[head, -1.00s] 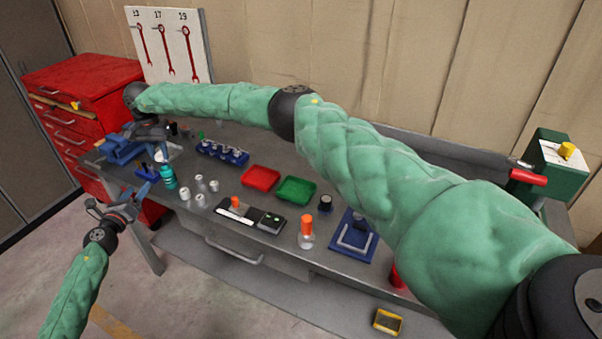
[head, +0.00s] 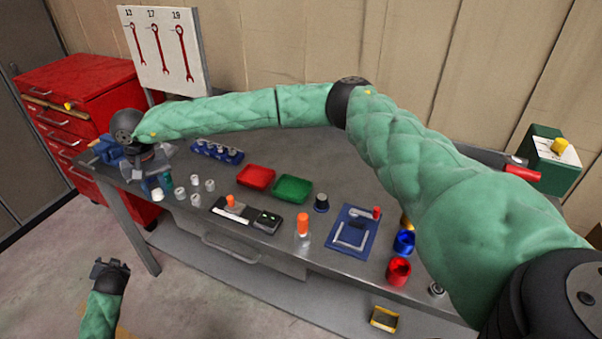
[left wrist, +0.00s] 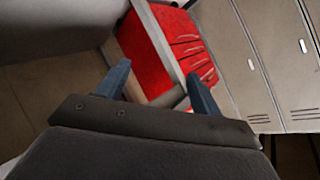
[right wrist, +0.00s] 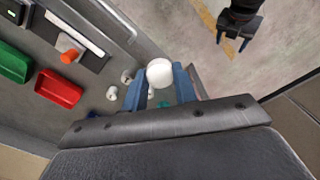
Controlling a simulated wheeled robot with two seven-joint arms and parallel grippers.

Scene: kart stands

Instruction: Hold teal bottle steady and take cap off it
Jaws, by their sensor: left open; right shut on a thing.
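The teal bottle (head: 166,181) is at the left end of the metal bench, partly hidden by my right gripper (head: 152,186). In the right wrist view, the right fingers (right wrist: 160,87) are shut on a white round thing, which looks like the cap (right wrist: 160,72). A bit of teal (right wrist: 163,104) shows just below it. I cannot tell whether the cap still sits on the bottle. My left gripper (head: 110,266) is apart from the bottle, over the floor in front of the bench. Its fingers (left wrist: 160,82) are open and empty in the left wrist view.
Several small white cylinders (head: 195,180) stand just right of the bottle. Red (head: 256,177) and green (head: 291,189) trays lie further right on the bench (head: 330,180). A red drawer cabinet (head: 75,80) stands behind the bench's left end. The floor near my left gripper is clear.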

